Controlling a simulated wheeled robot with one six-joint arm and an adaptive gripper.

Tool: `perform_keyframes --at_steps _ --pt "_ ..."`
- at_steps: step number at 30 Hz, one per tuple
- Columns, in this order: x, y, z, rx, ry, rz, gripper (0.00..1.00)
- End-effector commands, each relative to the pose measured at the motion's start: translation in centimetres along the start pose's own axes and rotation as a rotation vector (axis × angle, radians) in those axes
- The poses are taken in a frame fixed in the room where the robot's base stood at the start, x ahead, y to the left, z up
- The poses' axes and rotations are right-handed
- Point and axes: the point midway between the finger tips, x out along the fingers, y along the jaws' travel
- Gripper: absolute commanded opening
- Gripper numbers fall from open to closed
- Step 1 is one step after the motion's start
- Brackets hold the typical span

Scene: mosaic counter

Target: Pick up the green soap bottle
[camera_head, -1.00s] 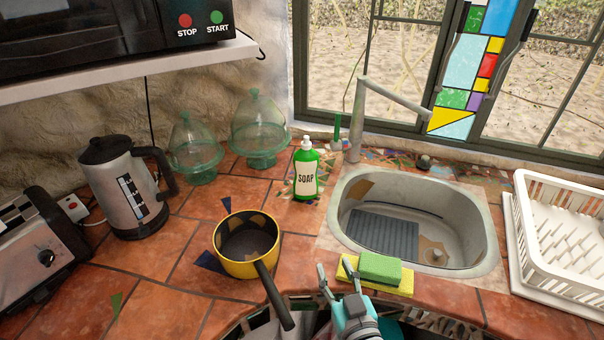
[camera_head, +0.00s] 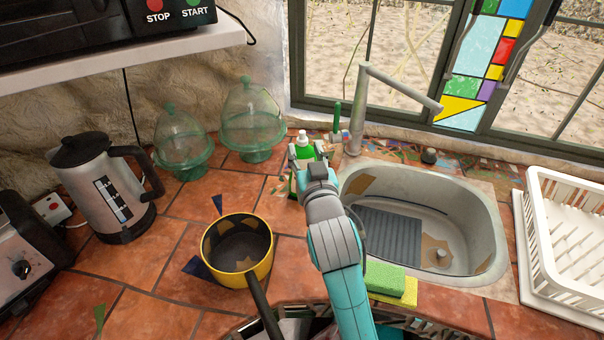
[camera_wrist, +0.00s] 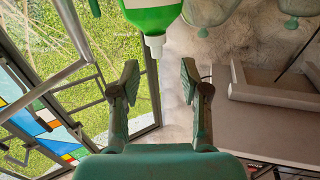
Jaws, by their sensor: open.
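The green soap bottle (camera_head: 303,150) with a white cap stands upright on the tiled counter, left of the sink. My gripper and arm hide most of it in the head view. In the wrist view the bottle (camera_wrist: 152,18) appears upside down at the top, its white nozzle pointing down between the finger tips. My gripper (camera_head: 307,158) is in front of the bottle, with its fingers spread. In the wrist view the open gripper (camera_wrist: 158,80) holds nothing between its fingers. Whether a finger touches the bottle I cannot tell.
A yellow pan (camera_head: 238,272) stands left of my arm, its handle toward the front. Two glass domes (camera_head: 252,120) stand behind it. A kettle (camera_head: 100,195) is at left. The sink (camera_head: 480,225), tap (camera_head: 358,110), sponges (camera_head: 385,280) and white dish rack (camera_head: 560,235) are at right.

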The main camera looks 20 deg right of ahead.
Motion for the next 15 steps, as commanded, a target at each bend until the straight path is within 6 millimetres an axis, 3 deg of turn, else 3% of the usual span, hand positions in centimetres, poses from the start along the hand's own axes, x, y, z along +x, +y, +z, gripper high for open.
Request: perform_keyframes --at_steps 8,15 --pt "2.0 0.1 -0.1 0.0 0.001 0.001 0.45" --pt "5.3 0.5 -0.3 0.0 0.0 0.0 0.45"
